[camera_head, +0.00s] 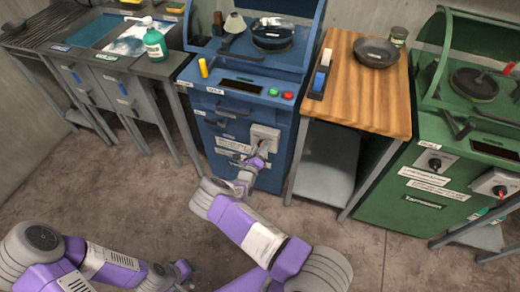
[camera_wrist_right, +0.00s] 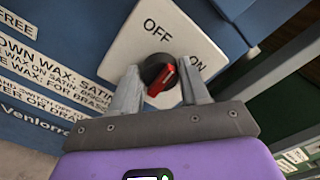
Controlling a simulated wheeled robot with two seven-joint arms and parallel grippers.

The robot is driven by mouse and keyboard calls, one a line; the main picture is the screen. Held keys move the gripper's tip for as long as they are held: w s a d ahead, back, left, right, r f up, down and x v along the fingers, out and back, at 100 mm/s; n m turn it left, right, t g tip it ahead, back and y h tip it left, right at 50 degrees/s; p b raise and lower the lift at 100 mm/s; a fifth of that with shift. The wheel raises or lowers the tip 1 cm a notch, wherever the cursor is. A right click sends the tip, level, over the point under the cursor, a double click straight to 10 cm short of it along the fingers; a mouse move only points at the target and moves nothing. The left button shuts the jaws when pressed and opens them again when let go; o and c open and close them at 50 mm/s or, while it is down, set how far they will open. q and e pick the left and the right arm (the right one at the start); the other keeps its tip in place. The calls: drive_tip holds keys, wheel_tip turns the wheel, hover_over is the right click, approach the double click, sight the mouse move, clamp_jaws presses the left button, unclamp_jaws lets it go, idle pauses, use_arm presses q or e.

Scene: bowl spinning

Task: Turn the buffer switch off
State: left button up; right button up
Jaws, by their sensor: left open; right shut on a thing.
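The buffer switch is a black rotary knob with a red pointer (camera_wrist_right: 163,78) on a white plate (camera_wrist_right: 135,45), marked OFF and ON. The red pointer stands out toward the camera, angled slightly; the exact mark it faces is hard to read. In the head view the switch plate (camera_head: 265,134) is on the front of the blue machine. My right gripper (camera_wrist_right: 158,92) is shut on the knob, one finger on each side; in the head view it (camera_head: 260,156) partly hides the switch. My left gripper (camera_head: 183,272) is low at the bottom, away from the machine, open and empty.
The blue machine (camera_head: 228,132) carries a black bowl (camera_head: 272,32) on top and green and red buttons. A wooden table (camera_head: 345,95) stands to its right, then a green machine (camera_head: 405,195). A green bottle (camera_head: 154,44) is on the left bench. The floor in front is clear.

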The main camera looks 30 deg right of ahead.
drive_tip(key=shift+f+n+b, duration=0.15)
drive_tip(key=shift+n+b, duration=0.1)
drive_tip(key=shift+n, duration=1.7)
drive_tip(key=shift+f+n+b, duration=0.1)
drive_tip(key=shift+n+b, duration=0.15)
drive_tip(key=shift+n, duration=1.7)
drive_tip(key=o, duration=1)
drive_tip(key=shift+r, duration=0.1)
drive_tip(key=shift+a, duration=0.1)
drive_tip(key=p+v, duration=0.2)
drive_tip(key=v, duration=0.5)
drive_tip(key=shift+s+a, duration=0.15)
